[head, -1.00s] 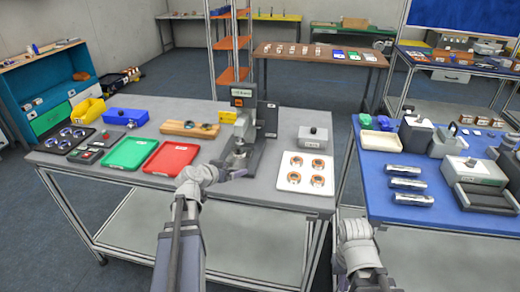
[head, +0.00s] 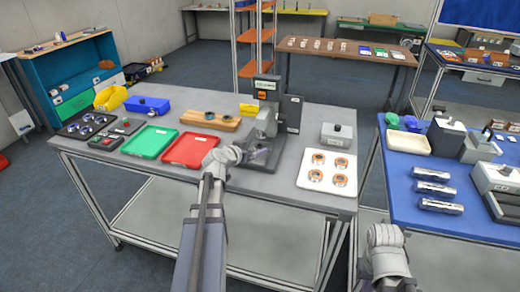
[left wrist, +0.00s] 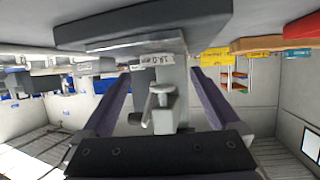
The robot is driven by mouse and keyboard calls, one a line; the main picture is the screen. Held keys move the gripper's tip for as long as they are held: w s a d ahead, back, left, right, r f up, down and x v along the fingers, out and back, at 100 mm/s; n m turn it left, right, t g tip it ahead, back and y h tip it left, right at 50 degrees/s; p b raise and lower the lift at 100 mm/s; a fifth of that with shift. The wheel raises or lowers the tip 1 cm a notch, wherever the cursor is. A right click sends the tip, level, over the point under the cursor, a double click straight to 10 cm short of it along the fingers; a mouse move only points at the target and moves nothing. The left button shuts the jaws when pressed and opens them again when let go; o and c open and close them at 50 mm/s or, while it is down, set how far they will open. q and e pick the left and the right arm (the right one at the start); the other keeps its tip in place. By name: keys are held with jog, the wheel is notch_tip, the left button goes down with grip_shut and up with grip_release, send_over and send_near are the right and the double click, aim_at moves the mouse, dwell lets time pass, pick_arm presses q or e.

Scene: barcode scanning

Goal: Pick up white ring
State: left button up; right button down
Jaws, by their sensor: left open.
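No ring can be singled out clearly as the white one. Several pale, bluish rings (head: 91,122) lie in a dark tray (head: 62,131) at the table's left end. Several orange-and-white rings (head: 316,177) sit on a white tray (head: 343,204) at its right end. My left gripper (head: 238,156) is open and empty in front of the grey press (head: 266,108), right of the red tray (head: 190,150). In the left wrist view the press (left wrist: 163,75) shows between the spread fingers (left wrist: 158,112). My right arm (head: 385,250) shows at lower right; its fingers are out of sight.
A green tray (head: 148,141), a wooden block with dark rings (head: 212,122), a yellow bin (head: 110,97) and a blue bin (head: 148,105) stand on the grey table. A grey box (head: 336,134) is behind the white tray. A blue table (head: 400,175) stands at right.

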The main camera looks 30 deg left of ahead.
aim_at(259, 146)
pick_arm(q)
jog(key=b+x, duration=0.1)
jog(key=x, duration=0.3)
jog(key=shift+d+f, duration=0.1)
jog(key=shift+d, duration=0.05)
jog(key=shift+c, duration=0.2)
grip_shut()
dwell(0.4)
